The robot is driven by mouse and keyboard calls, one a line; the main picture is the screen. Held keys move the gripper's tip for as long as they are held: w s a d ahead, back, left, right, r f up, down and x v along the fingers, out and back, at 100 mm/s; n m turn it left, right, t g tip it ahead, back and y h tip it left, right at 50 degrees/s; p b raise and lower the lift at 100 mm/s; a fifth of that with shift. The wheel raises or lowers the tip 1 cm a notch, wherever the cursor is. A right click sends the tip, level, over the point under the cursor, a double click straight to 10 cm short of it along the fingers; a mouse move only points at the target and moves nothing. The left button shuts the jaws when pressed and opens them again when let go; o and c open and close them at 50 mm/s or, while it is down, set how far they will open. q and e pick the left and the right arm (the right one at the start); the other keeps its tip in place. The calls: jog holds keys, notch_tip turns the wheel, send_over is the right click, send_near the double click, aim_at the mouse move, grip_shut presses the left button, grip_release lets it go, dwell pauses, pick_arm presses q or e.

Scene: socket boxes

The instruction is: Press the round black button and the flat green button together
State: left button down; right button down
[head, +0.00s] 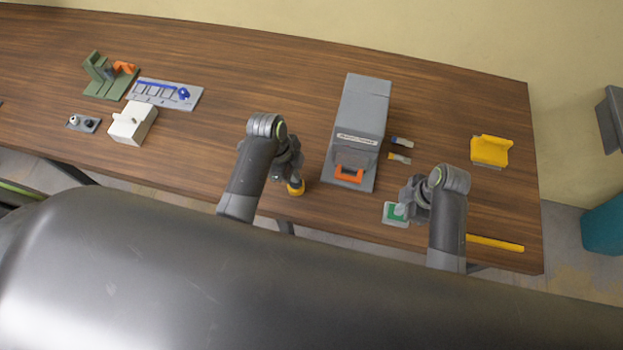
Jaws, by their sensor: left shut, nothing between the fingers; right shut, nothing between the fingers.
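A yellow round base (296,190) sits near the table's front edge. My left gripper (294,179) is shut and points down right over it, hiding its top. I cannot make out a black button there, nor whether the fingertips touch. The flat green button (393,218) lies in a pale, low square housing to the right, also near the front edge. My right gripper (402,209) is shut, with its tips at the upper right part of the green face and covering some of it. I cannot tell whether they touch it.
A grey box with an orange handle (349,173) stands between my arms, with two small tools (400,158) beside it. A yellow holder (491,151) and a yellow bar (495,243) are at the right. Green, blue-grey and white fixtures (133,123) stand far left. The table's middle left is clear.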

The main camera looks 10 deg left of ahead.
jog(key=shift+f, duration=0.2)
pick_arm(q)
jog(key=shift+a+x, duration=0.25)
jog(key=shift+x, duration=0.75)
dwell(2.2)
jog(key=shift+d+r+v, duration=0.1)
jog(key=shift+d+v, duration=0.2)
jog(key=shift+v, duration=0.85)
jog(key=shift+d+r+v, duration=0.1)
jog(key=shift+d+v, duration=0.15)
jog(key=shift+v, duration=0.9)
jog(key=shift+d+v, duration=0.3)
jog(key=shift+v, duration=0.8)
pick_arm(e)
jog(key=shift+r, duration=0.1)
jog(key=shift+a+p+v, duration=0.25)
jog(key=shift+p+v, duration=0.45)
jog(key=shift+v, duration=0.25)
pick_arm(q)
jog(key=shift+r, duration=0.6)
pick_arm(e)
jog(key=shift+a+v, duration=0.2)
jog(key=shift+v, duration=0.6)
jog(key=shift+a+v, duration=0.2)
jog(key=shift+v, duration=0.65)
jog(key=shift+a+v, duration=0.2)
jog(key=shift+v, duration=0.6)
jog(key=shift+d+r, duration=0.1)
